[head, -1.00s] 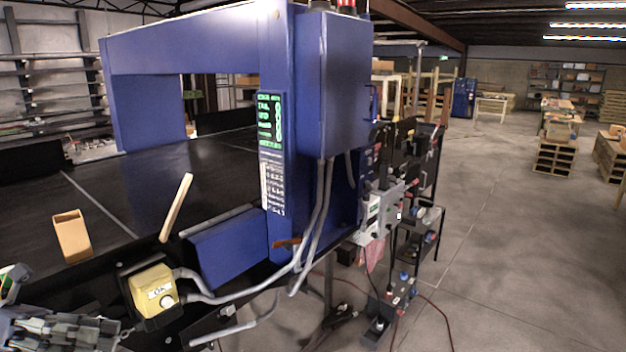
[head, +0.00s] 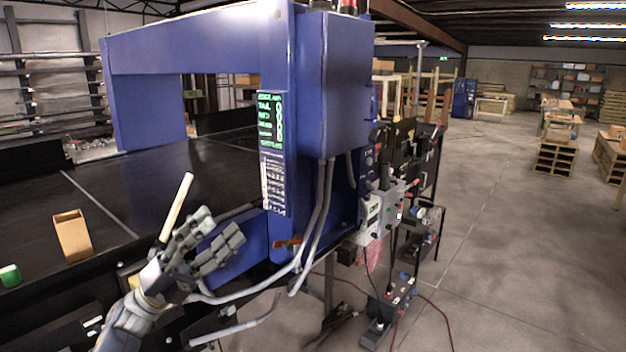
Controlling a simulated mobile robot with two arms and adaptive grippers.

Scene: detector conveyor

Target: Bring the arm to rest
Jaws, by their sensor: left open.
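My left gripper (head: 221,226) is open and empty. Its grey fingers point up and to the right, in front of the conveyor's near side rail. The arm rises from the lower left of the head view. The gripper overlaps the lower end of a pale wooden stick (head: 177,205), but I see no grip on it. It also hides most of the yellow button box on the rail. My right gripper is out of view.
The blue detector frame (head: 205,42) arches over the black conveyor belt (head: 110,190). An open cardboard box (head: 73,238) and a green object (head: 10,275) lie at the left. Grey hoses (head: 318,215) hang near the gripper. Open floor (head: 520,260) lies at the right.

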